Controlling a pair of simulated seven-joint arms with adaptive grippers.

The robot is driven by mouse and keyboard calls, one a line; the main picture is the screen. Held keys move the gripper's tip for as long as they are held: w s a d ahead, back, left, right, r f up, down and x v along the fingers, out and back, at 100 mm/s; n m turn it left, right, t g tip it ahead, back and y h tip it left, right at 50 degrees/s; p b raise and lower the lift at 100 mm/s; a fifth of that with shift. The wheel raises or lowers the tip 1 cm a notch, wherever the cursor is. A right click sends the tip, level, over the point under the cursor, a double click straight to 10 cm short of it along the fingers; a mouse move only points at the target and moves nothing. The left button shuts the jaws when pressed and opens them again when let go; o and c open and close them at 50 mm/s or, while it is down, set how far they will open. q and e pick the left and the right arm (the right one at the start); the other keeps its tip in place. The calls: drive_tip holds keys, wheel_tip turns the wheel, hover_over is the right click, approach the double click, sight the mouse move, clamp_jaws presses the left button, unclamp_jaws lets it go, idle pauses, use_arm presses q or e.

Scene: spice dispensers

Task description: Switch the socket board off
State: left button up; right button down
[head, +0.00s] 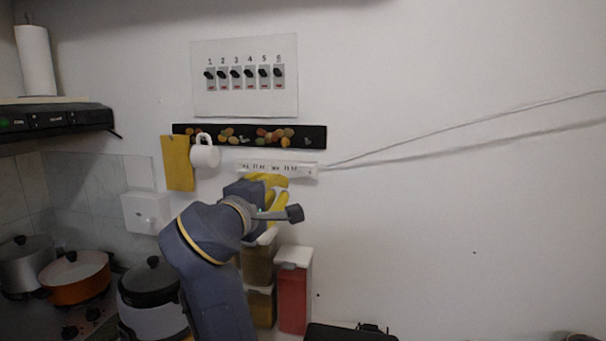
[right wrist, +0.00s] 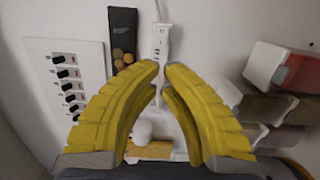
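The socket board (head: 305,170) is a white power strip mounted level on the wall, below the dark strip, with a cable leaving its right end. In the right wrist view the socket board (right wrist: 161,40) runs upright, just beyond my fingertips. My right gripper (head: 268,179) is just below and in front of the board's middle. Its yellow fingers show in the right wrist view (right wrist: 161,65), tips drawn nearly together with only a narrow gap and nothing held. The fingers hide part of the board. Contact with it cannot be told. My left gripper is not in view.
A numbered switch panel (head: 245,100) hangs above. A dark strip (head: 310,137) with coloured pieces, a white mug (head: 206,157) and a yellow board (head: 178,165) are close left and above. Containers (head: 294,295) stand below, pots at left. The wall at right is clear except the cable.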

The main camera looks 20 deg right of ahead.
sight(304, 171)
drive_tip(key=x, duration=1.4)
drive_tip(key=shift+d, duration=0.1)
idle(0.3)
